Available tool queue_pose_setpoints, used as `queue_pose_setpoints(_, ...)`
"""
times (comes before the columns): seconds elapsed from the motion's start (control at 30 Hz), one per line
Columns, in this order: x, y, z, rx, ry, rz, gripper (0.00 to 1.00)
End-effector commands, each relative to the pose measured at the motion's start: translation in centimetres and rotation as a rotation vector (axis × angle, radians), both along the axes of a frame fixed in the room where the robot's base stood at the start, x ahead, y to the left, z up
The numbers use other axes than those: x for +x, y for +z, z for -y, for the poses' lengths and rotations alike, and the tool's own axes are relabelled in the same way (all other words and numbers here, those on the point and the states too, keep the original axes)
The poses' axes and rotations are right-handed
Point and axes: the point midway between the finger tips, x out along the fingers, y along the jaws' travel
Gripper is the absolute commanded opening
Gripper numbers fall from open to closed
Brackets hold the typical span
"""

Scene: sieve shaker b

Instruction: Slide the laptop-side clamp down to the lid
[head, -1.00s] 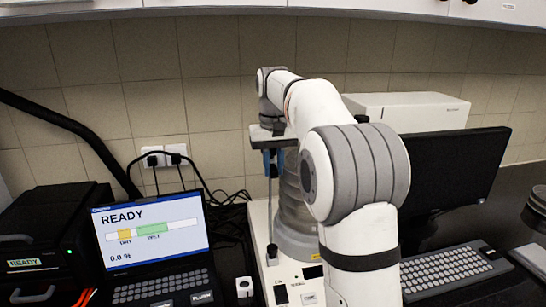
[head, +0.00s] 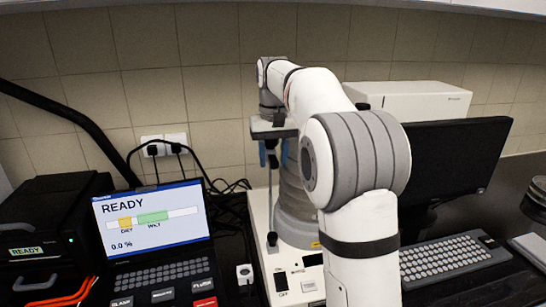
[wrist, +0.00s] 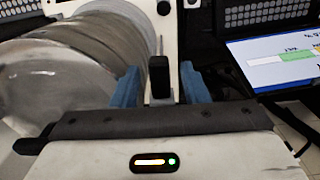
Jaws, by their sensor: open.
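The laptop-side clamp is a black block (wrist: 160,85) between the two blue fingers of my gripper (wrist: 160,68) in the wrist view. The fingers are open, with a gap on each side of the block. A thin upright rod (head: 270,200) runs down from my gripper (head: 268,157) in the head view. The sieve stack (head: 291,195) stands right of the rod, partly hidden by my arm. In the wrist view the stack's top, with the lid (wrist: 45,95), lies left of my gripper. My gripper is high, near the rod's upper end.
The laptop (head: 152,222) stands left of the shaker base (head: 262,262), its screen showing READY. A black box (head: 55,225) is farther left. A monitor (head: 460,165), keyboard (head: 450,262) and white box (head: 420,100) are right of my arm. Cables (head: 210,185) lie behind the laptop.

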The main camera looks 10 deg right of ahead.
Motion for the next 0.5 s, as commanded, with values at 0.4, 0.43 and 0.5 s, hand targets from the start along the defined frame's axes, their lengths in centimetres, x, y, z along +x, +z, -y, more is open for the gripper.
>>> queue_pose_setpoints(0.4,0.0,2.0,0.0,-0.001,0.0,0.001,0.42)
queue_pose_setpoints(0.43,0.0,2.5,0.0,-0.001,0.0,0.002,0.42)
queue_pose_setpoints(0.5,0.1,3.8,0.0,-0.001,0.0,0.003,0.42)
